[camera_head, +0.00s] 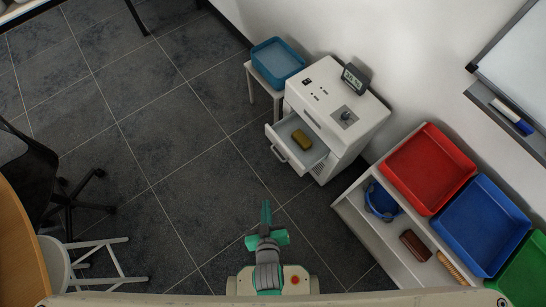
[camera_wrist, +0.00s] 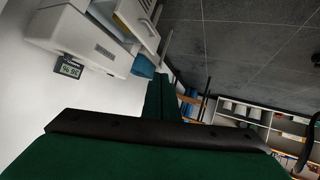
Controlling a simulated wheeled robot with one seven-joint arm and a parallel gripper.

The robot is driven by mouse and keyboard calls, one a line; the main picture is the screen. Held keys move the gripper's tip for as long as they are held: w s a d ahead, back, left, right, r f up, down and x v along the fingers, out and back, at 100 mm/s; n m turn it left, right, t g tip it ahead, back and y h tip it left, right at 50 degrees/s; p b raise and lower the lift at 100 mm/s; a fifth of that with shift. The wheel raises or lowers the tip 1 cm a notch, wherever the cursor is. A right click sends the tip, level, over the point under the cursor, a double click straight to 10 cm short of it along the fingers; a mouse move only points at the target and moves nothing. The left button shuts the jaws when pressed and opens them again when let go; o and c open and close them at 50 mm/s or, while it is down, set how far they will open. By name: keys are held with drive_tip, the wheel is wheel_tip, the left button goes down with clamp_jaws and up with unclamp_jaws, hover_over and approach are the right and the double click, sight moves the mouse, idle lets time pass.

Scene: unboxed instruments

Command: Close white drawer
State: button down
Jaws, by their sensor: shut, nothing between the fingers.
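The white drawer (camera_head: 291,151) is pulled out from the front of a white cabinet (camera_head: 347,160) in the head view. A yellow-brown sponge-like item (camera_head: 301,139) lies inside it. The drawer's handle (camera_head: 276,152) faces lower left. My gripper (camera_head: 266,212) is shut and empty, pointing up the picture, below and apart from the drawer over the floor. In the wrist view my green gripper fingers (camera_wrist: 160,97) are together. The white cabinet (camera_wrist: 95,38) shows tilted at upper left there, with its drawer front (camera_wrist: 143,22) at the top.
A digital display (camera_head: 355,79) stands on the cabinet. A blue bin (camera_head: 277,62) on a small stand is beside it. A white shelf (camera_head: 378,225) with red (camera_head: 428,168), blue (camera_head: 480,226) and green trays is at right. A black chair (camera_head: 50,180) is at left. Tiled floor between is clear.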

drive_tip(key=w+a+f+n+g+h, duration=0.1)
drive_tip(key=w+f+n+g, duration=0.15)
drive_tip(key=w+f, duration=0.55)
drive_tip(key=w+a+f+n+g+h, duration=0.1)
drive_tip(key=w+f+g, duration=0.3)
drive_tip(key=w, duration=0.8)
drive_tip(key=w+d+f+t, duration=0.1)
drive_tip(key=w+d+f, duration=0.4)
drive_tip(key=f, duration=0.5)
drive_tip(key=shift+w, duration=1.35)
drive_tip(key=shift+t, duration=0.25)
